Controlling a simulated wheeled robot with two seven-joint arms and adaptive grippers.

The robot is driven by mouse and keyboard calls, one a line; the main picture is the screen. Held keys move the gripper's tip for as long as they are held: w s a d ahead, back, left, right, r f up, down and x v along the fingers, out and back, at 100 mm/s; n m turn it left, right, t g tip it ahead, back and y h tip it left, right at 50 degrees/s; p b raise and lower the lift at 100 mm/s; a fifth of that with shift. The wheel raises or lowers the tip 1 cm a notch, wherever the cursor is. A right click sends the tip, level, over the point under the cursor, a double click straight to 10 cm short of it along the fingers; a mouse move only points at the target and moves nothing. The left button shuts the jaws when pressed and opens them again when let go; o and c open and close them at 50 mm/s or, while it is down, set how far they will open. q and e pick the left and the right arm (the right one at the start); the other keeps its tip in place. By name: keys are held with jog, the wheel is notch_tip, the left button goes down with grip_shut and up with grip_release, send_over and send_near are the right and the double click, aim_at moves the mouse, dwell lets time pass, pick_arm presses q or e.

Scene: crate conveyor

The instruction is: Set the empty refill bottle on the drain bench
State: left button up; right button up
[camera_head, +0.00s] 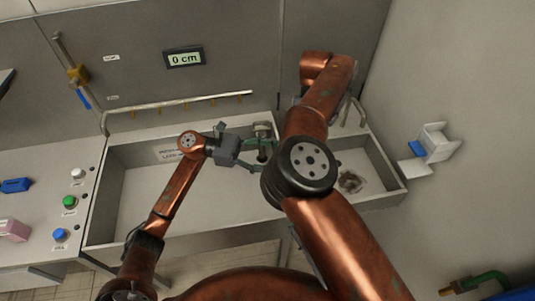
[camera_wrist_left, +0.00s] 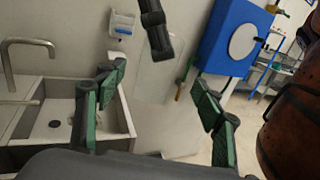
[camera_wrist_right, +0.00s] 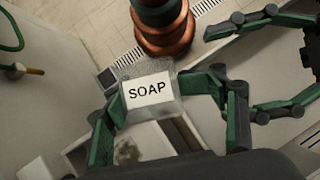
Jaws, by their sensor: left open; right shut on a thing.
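My right gripper (camera_wrist_right: 160,88) is shut on a translucent grey bottle (camera_wrist_right: 152,72) with a white SOAP label. It holds the bottle above a pale basin, whose drain shows below it in the right wrist view. My right arm hides most of this gripper in the head view. I cannot tell whether the bottle is empty. My left gripper (camera_head: 247,148) is over the basin, close to the right one. Its jaws are open and empty in the left wrist view (camera_wrist_left: 158,85). I cannot tell which surface is the drain bench.
The long steel basin (camera_head: 115,195) has a drain (camera_head: 350,182) at its right. Left of it is a counter with buttons (camera_head: 69,202). A display (camera_head: 184,58) reads 0 cm. A white and blue wall holder (camera_head: 433,143) is at the right. A blue box (camera_wrist_left: 225,40) stands beyond.

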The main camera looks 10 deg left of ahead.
pick_arm(q)
jog(key=d, duration=1)
jog(key=shift+w+d, duration=0.15)
jog(key=shift+d, duration=0.05)
jog(key=c, duration=1.3)
jog(key=shift+o, duration=0.2)
pick_arm(e)
jog(key=o, duration=1.4)
